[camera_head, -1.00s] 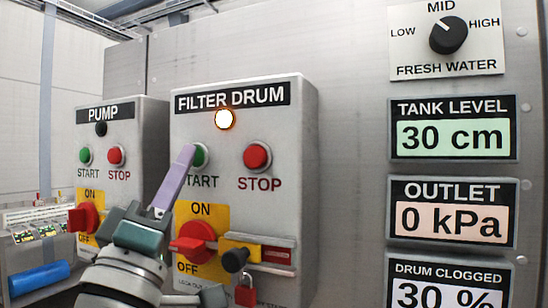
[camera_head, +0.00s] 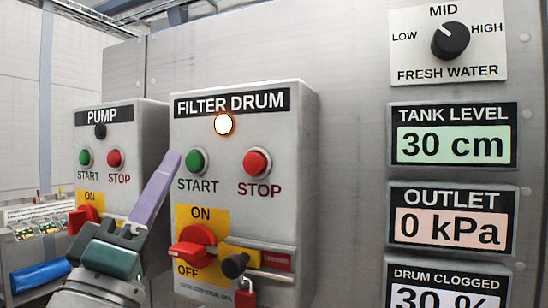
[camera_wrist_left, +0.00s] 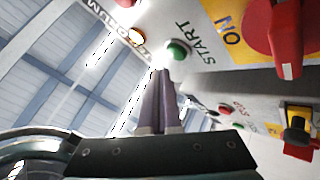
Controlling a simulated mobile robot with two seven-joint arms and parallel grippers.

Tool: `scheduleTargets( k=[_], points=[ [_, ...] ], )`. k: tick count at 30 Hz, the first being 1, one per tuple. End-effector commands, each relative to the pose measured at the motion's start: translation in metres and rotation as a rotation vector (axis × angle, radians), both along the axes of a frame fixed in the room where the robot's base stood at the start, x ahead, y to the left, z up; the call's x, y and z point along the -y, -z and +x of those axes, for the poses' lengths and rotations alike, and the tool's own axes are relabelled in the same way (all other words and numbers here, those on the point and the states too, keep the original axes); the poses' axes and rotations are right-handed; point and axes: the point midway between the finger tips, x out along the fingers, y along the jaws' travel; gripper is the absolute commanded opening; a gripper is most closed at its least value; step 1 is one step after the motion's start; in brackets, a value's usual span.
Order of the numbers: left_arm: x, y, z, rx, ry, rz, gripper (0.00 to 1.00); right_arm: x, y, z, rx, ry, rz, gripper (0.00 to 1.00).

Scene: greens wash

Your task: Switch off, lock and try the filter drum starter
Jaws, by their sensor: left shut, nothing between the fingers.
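The filter drum starter (camera_head: 300,150) is a grey box with a glowing lamp (camera_head: 223,125). It has a green START button (camera_head: 196,162) and a red STOP button (camera_head: 256,162). Its red rotary switch (camera_head: 195,246) has its handle pointing left, between the ON and OFF labels. Beside it is a yellow slide (camera_head: 243,257) with a black knob. A red padlock (camera_head: 245,298) hangs below; I cannot tell what its shackle passes through. My left gripper (camera_head: 174,156) is shut and empty, its tips left of START; the wrist view shows its fingers (camera_wrist_left: 159,85) near START (camera_wrist_left: 177,52). My right gripper is not in view.
The pump starter (camera_head: 150,135) stands at left, partly behind my left gripper, with its own red switch (camera_head: 84,217). At right are the fresh water dial (camera_head: 450,41) and several readouts, including tank level (camera_head: 455,143). Farther left is a blue cylinder (camera_head: 40,277).

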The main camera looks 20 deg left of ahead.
Motion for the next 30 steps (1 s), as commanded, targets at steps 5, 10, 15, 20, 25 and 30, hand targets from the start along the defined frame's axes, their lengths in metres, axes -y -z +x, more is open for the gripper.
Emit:
scheduleTargets(
  k=[5, 10, 15, 20, 25, 30],
  points=[
    [-0.001, -0.002, -0.019, -0.003, 0.001, 0.000, 0.00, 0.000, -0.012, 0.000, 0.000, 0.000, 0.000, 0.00],
    [-0.003, -0.002, -0.034, -0.003, 0.000, 0.001, 0.00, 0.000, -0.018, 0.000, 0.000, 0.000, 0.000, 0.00],
    [-0.003, -0.001, -0.040, 0.001, 0.000, 0.000, 0.00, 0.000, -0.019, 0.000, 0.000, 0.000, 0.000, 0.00],
    [-0.003, -0.001, -0.040, 0.001, 0.000, 0.000, 0.00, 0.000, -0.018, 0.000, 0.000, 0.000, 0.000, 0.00],
    [-0.003, -0.001, -0.040, 0.000, 0.000, 0.000, 0.00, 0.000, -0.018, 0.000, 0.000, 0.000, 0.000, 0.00],
    [-0.003, -0.001, -0.040, 0.000, 0.000, 0.000, 0.00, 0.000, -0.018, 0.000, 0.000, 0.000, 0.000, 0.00]
  ],
)
